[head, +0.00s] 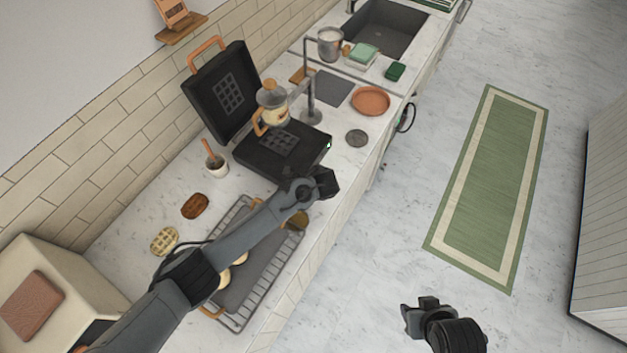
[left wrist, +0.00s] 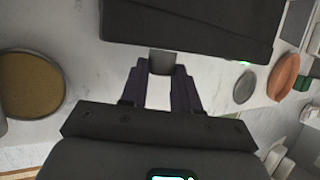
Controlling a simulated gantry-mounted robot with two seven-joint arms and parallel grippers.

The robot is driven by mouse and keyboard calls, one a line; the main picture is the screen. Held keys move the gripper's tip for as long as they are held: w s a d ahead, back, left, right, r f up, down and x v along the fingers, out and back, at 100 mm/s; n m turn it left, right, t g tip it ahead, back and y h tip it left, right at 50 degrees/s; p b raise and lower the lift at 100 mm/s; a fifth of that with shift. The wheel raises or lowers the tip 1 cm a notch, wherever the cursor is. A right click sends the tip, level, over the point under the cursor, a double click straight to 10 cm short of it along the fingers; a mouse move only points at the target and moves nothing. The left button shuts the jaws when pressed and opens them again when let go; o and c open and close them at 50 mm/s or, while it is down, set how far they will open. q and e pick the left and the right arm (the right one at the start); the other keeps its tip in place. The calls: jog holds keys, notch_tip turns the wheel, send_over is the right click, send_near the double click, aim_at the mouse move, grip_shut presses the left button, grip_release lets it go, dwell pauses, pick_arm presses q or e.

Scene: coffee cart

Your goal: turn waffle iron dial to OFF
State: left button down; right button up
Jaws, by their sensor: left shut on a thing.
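The black waffle iron (head: 262,158) stands open on the counter, its lid (head: 222,92) raised toward the wall. Its dark underside and front (left wrist: 190,25) fill the top of the left wrist view. My left gripper (left wrist: 160,82) is at its front edge, with both fingers closed on the sides of a small grey dial (left wrist: 162,62). In the head view my left gripper (head: 290,182) hides the dial. The dial's marking cannot be read. My right gripper (head: 420,308) is off the counter, over the floor, away from the waffle iron; its finger gap is unclear.
A cooling rack with a tray (head: 262,262) lies under my left arm. A glass pot (head: 272,103) appears over the iron, near a metal stand (head: 311,100). A terracotta plate (head: 370,101) and grey disc (head: 357,138) lie beyond. A small green light (left wrist: 245,63) shows on the iron.

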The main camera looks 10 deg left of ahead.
pick_arm(q)
jog(key=shift+s+t, duration=0.1)
jog(key=shift+t, duration=0.3)
jog(key=shift+a+f, duration=0.1)
jog(key=shift+s+f+t+h+b, duration=0.1)
jog(key=shift+f+t+h+b, duration=0.05)
jog(key=shift+t+h+b, duration=0.45)
jog(key=t+b, duration=0.2)
jog(key=n+t+b, duration=0.1)
jog(key=b, duration=0.1)
jog(key=shift+s+f+h, duration=0.2)
jog(key=shift+f+h, duration=0.05)
jog(key=shift+h, duration=0.05)
jog(key=shift+a+r+t+b, duration=0.1)
jog(key=shift+t+b, duration=0.45)
jog(key=shift+t, duration=0.05)
jog(key=c, duration=0.8)
grip_release()
jog(key=shift+s, duration=0.1)
